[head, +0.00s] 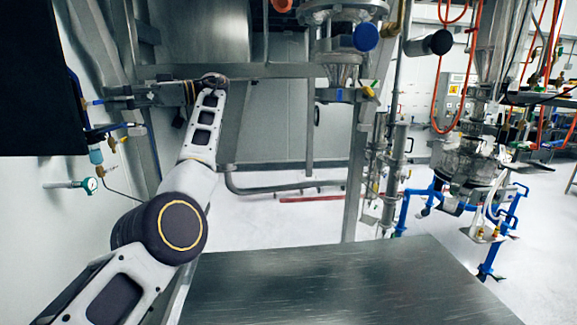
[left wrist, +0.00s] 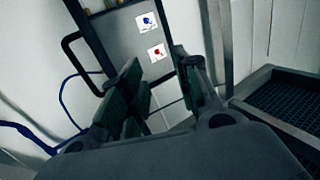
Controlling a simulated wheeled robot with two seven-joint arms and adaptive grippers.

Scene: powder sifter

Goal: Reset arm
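My left arm comes in from the lower left of the head view and reaches up and forward. My left gripper (head: 125,94) is at its far end, turned to the left near the wall fittings. In the left wrist view, my left gripper (left wrist: 157,66) has its two dark fingers apart with nothing between them. Beyond the fingers is a grey panel (left wrist: 126,40) with a blue button (left wrist: 148,20) and a red button (left wrist: 157,52) on white plates. I cannot tell how far the fingertips are from the panel. My right gripper is not in view.
A bare metal table (head: 350,285) stands at the front. A pressure gauge (head: 90,185) sticks out from the left wall below my gripper. Steel frame posts and pipes stand behind. A machine on blue legs (head: 470,165) is at right. A dark grated tray (left wrist: 285,105) shows in the wrist view.

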